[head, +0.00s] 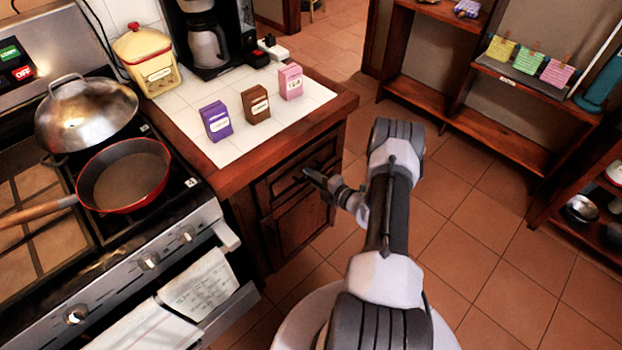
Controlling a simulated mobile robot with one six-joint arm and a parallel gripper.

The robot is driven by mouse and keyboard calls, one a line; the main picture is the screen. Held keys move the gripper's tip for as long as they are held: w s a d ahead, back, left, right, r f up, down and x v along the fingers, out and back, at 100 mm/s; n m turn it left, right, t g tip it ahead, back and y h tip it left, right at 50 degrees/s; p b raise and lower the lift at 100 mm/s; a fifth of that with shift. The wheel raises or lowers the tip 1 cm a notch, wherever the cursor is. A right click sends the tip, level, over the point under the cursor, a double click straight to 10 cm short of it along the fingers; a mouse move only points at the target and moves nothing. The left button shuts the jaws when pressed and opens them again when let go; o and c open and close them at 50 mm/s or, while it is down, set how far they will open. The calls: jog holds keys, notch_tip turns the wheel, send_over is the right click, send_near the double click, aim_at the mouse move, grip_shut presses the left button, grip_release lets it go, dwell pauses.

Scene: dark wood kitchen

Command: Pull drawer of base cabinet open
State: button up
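The wooden base cabinet (300,222) stands under the tiled counter, right of the stove. Its drawer (284,186) is the narrow panel just below the countertop, above a cabinet door. The drawer front looks about flush with the cabinet. My gripper (308,174) reaches in from the right and is at the drawer front, near its middle. The fingertips are small and dark against the wood, so whether they are open or shut on the handle cannot be told. The drawer's handle is not clearly visible beside the gripper.
The stove (130,240) stands to the left, with its oven door handle and a hanging towel (198,290) projecting near the cabinet. Several small boxes and a yellow canister (146,62) stand on the counter (200,140). The tiled floor (490,235) to the right is clear.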

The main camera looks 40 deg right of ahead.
jog(key=shift+w, duration=0.15)
grip_shut()
dwell(1.4)
